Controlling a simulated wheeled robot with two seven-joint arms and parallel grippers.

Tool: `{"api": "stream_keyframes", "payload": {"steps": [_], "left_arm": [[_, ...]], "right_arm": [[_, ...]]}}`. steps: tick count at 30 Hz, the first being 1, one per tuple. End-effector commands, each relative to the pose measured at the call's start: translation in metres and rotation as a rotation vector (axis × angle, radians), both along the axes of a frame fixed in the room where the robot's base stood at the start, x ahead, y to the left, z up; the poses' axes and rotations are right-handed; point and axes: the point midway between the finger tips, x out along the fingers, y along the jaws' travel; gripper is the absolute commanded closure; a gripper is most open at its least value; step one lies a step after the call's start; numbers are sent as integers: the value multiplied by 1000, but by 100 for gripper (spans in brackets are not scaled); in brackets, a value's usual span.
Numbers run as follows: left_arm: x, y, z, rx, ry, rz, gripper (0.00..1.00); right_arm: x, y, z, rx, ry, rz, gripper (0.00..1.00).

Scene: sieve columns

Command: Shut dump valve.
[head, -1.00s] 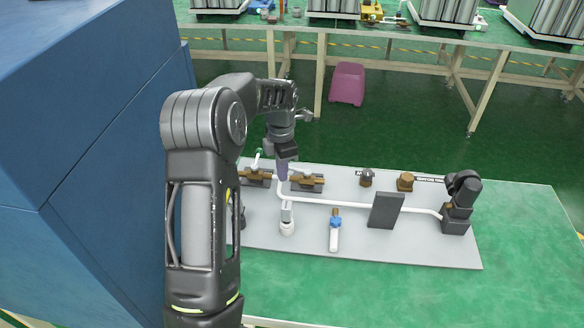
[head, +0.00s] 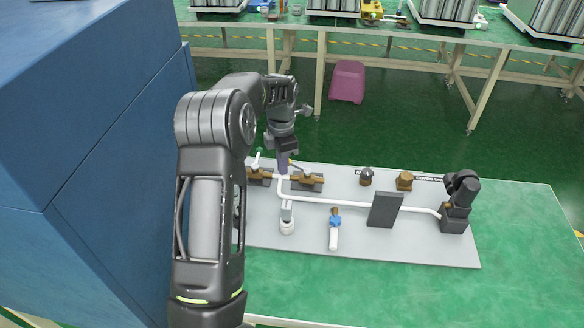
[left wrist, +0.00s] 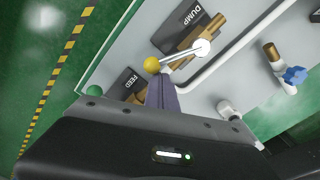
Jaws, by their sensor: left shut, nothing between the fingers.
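The dump valve is a brass valve on a black block; it shows in the head view (head: 309,182) and, beside its DUMP label, in the left wrist view (left wrist: 216,27). Its pale lever (left wrist: 180,55) runs from a white pivot to a yellow ball end (left wrist: 151,64), slanting across the valve at an angle. My left gripper (head: 282,166) is shut and empty, pointing down between the two brass valves. In the left wrist view its purple-grey fingertips (left wrist: 161,82) are close beside the yellow ball; I cannot tell whether they touch. My right gripper is not in view.
The feed valve (head: 258,176) stands left of the dump valve; its green knob (left wrist: 93,91) is near the fingers. White pipe (head: 345,205), a blue-handled tap (head: 335,222) and a dark upright block (head: 385,210) occupy the grey board (head: 425,250). A blue cabinet (head: 90,120) is at left.

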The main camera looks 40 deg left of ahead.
Motion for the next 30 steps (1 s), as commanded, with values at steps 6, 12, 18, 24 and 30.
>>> {"api": "stream_keyframes", "payload": {"steps": [6, 12, 18, 24, 30], "left_arm": [[13, 5, 1, 1, 1, 1, 100], [15, 6, 0, 0, 0, 1, 100], [17, 5, 0, 1, 1, 0, 100], [29, 7, 1, 1, 2, 0, 100], [32, 7, 0, 1, 1, 0, 100]], "right_arm": [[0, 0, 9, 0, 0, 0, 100], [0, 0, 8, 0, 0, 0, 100], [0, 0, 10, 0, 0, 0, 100], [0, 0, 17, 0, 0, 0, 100], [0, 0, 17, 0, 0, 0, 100]]}}
